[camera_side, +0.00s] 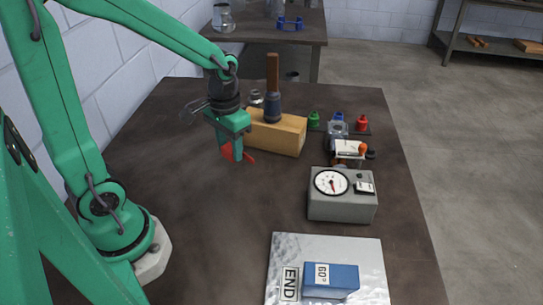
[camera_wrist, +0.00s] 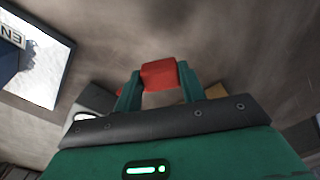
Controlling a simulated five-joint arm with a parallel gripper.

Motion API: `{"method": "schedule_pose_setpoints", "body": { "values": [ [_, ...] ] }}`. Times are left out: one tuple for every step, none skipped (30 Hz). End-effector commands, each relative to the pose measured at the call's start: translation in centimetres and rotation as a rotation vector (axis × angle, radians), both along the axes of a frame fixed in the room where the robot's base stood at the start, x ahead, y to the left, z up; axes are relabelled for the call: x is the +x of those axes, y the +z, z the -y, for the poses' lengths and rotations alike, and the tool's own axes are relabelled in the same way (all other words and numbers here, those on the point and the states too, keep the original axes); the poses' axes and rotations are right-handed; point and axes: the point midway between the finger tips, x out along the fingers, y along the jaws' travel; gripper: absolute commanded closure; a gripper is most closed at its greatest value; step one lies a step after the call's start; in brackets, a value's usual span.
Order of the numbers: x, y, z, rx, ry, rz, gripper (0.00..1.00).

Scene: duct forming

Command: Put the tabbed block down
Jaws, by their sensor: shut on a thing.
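My gripper (camera_side: 236,146) is over the left-middle of the table, in front of the wooden block. It is shut on a small red block (camera_side: 226,151), and part of the red shows on each side of the finger. In the wrist view the red block (camera_wrist: 158,74) sits between the two green fingertips of my gripper (camera_wrist: 159,88). I take this red piece for the tabbed block; its tab is not clear. The fingers hide part of it. It looks to be above the table (camera_side: 190,215), but I cannot tell how far.
A wooden block (camera_side: 278,134) with a dark-headed mallet (camera_side: 272,95) stands behind my gripper. A grey gauge box (camera_side: 342,205) is to the right. A metal sheet (camera_side: 372,255) bears a blue block (camera_side: 340,280) at the front. The table's left-middle is clear.

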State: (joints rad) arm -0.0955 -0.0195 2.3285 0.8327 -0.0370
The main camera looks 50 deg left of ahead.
Motion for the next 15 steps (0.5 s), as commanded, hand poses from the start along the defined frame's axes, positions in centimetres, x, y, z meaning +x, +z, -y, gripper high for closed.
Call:
{"method": "schedule_pose_setpoints", "body": {
  "values": [
    [0.3,0.0,-1.2,0.000,0.082,0.000,0.83],
    [0.5,0.0,-1.8,0.000,0.130,-0.001,0.83],
    [0.7,0.0,-2.6,0.000,0.194,0.000,0.83],
    [0.8,0.0,-3.2,0.000,0.241,0.000,0.83],
    [0.9,0.0,-3.8,0.000,0.286,0.000,0.83],
    [1.0,0.0,-4.5,0.000,0.343,0.000,0.83],
    [1.1,0.0,-5.0,0.000,0.383,0.000,0.83],
    [1.1,0.0,-5.5,0.000,0.421,0.000,0.83],
    [1.2,0.0,-6.1,0.000,0.467,0.000,0.83],
    [1.2,0.0,-6.6,0.000,0.499,0.000,0.83],
    [1.2,0.0,-6.9,0.000,0.527,0.000,0.83],
    [1.3,0.0,-7.4,0.000,0.560,0.000,0.83],
    [1.3,0.0,-7.7,0.000,0.582,0.000,0.83],
    [1.3,0.0,-7.9,0.000,0.601,0.000,0.83],
    [1.3,0.0,-8.1,0.000,0.619,0.000,0.83]
  ]
}}
